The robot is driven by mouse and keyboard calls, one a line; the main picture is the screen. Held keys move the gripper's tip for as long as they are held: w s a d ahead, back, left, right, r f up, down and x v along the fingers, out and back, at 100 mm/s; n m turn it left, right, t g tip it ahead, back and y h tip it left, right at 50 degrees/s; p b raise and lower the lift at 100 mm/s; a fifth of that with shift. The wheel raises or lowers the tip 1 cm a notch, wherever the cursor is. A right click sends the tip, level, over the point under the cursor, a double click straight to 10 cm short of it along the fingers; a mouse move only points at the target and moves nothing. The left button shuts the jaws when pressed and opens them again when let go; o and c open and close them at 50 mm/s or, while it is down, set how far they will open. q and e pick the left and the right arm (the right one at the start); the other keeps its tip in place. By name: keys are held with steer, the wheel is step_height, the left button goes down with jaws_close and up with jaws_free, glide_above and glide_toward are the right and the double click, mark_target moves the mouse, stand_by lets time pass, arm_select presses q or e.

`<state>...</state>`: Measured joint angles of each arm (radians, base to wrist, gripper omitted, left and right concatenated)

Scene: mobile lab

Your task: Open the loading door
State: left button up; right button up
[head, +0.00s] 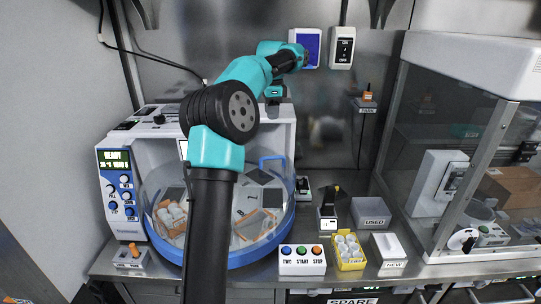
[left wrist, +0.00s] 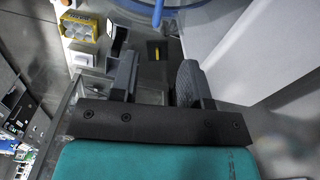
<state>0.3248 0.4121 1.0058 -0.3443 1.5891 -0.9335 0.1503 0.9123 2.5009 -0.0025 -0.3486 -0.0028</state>
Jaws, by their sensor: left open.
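The loading door appears to be the round clear door (head: 258,254) with a thick blue rim, on the front of the white machine (head: 268,128). It looks shut against the machine. A blue handle (head: 272,159) stands at its upper right. My left arm crosses in front and hides part of the door. My left gripper (head: 275,98) is near the machine's top right, above the handle and apart from it. In the left wrist view its two dark fingers (left wrist: 157,82) are spread with nothing held between them. A blue curved rim (left wrist: 150,11) shows beyond them at the top edge. My right gripper is not in view.
A glass-fronted cabinet (head: 470,150) fills the right side. A control panel (head: 119,192) is on the machine's left.

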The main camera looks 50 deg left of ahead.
arm_select(q)
steer(key=shift+f, duration=0.1)
step_height(320, 180, down, 17)
steer(key=shift+w+a+f, duration=0.15)
stand_by(0.5)
steer(key=shift+c, duration=0.2)
jaws_close()
stand_by(0.3)
